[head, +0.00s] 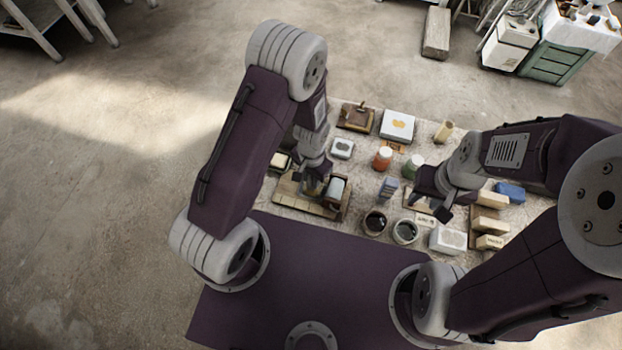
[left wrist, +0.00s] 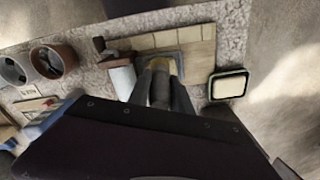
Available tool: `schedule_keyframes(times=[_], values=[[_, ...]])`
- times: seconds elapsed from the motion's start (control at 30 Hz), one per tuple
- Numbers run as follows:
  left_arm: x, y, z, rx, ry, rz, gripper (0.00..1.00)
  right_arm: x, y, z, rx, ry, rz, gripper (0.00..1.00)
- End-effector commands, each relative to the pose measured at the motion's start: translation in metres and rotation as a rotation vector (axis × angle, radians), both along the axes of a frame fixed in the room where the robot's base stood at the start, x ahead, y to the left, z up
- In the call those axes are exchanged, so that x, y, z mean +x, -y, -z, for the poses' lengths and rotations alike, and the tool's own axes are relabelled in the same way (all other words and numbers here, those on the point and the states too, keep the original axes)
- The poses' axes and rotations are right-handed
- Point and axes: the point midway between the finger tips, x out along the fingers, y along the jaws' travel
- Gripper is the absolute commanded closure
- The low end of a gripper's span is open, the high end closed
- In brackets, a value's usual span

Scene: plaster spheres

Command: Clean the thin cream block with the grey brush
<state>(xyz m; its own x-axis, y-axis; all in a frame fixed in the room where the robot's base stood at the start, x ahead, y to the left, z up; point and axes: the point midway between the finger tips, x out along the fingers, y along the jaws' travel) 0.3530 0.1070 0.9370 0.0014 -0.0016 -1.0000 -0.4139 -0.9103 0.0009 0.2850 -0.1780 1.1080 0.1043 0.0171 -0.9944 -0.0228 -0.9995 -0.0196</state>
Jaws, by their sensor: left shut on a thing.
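My left gripper (head: 316,180) is low over a wooden board (head: 288,198) at the left of the work mat. In the left wrist view its fingers (left wrist: 160,92) are shut around a dark grey handle, which looks like the grey brush (left wrist: 159,88). A yellowish-tan part shows at its far end, over a grey patch on the board; whether they touch is unclear. Cream blocks (head: 491,199) lie at the right of the mat; I cannot tell which is the thin one. My right gripper (head: 429,205) is empty above the mat, its fingertips apart.
A pale roller-like thing (left wrist: 122,82) lies beside the held thing. A dark-rimmed tray with a cream pad (left wrist: 229,85) sits on the other side. Two dark-filled pots (head: 375,222), (head: 405,232), an orange jar (head: 382,158) and a blue block (head: 510,192) crowd the mat.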

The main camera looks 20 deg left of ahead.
Motion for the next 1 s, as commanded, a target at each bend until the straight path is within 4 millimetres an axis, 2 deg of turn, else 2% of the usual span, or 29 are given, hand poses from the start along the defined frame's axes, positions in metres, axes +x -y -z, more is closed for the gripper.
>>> schedule_keyframes(times=[0.1,0.37,0.63,1.0], values=[[0.011,0.000,-0.001,0.000,0.001,0.000,1.00,0.000,0.000,-0.001,0.000,0.000,0.000,0.64],[0.017,0.000,-0.001,0.000,0.000,0.000,1.00,0.000,0.000,-0.001,0.000,0.000,0.000,0.64],[0.037,0.001,0.000,0.000,-0.001,0.000,1.00,0.000,0.000,0.001,0.000,0.000,0.000,0.64],[0.037,0.001,-0.004,0.001,-0.002,0.000,1.00,0.000,0.000,-0.002,0.000,0.000,0.000,0.64]])
